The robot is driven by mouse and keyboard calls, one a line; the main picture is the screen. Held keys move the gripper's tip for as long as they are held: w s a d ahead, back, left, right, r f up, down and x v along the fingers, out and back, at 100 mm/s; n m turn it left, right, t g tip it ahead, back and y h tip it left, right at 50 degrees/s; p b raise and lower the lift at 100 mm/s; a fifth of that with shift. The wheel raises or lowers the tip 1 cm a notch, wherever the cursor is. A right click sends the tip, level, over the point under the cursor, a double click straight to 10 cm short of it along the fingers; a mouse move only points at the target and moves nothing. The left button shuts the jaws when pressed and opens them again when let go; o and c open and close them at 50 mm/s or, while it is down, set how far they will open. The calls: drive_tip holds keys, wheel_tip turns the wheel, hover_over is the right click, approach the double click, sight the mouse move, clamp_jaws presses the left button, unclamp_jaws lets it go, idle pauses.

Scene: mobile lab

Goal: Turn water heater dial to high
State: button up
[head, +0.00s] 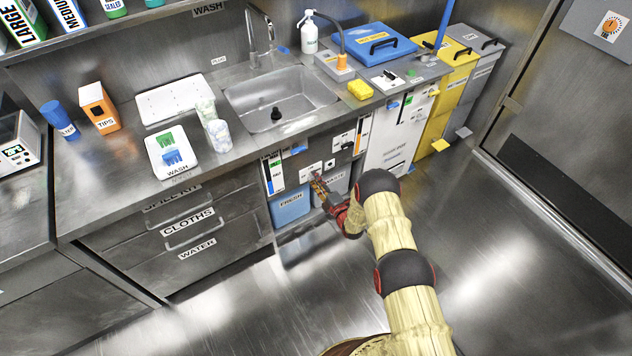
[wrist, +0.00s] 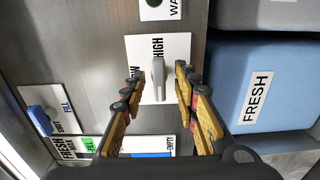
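The water heater dial (wrist: 157,80) is a light grey bar knob on a white plate (wrist: 183,43) on the steel panel. In the wrist view the bar stands upright in the picture, with the word HIGH just above its upper end. Another word at its left, ending in W, is partly hidden by a finger. My gripper (wrist: 159,76) is open, one finger on each side of the dial, with gaps visible on both sides. In the head view my gripper (head: 318,182) is at the panel under the sink, and the dial is too small to make out.
A blue FRESH tank (head: 290,206) sits below the panel, beside a grey WASTE tank (head: 336,186). In the wrist view a blue switch (wrist: 40,119) labelled FILL is at the left. The sink (head: 280,98) is above. The floor in front is clear.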

drive_tip(key=shift+c, duration=1.4)
clamp_jaws()
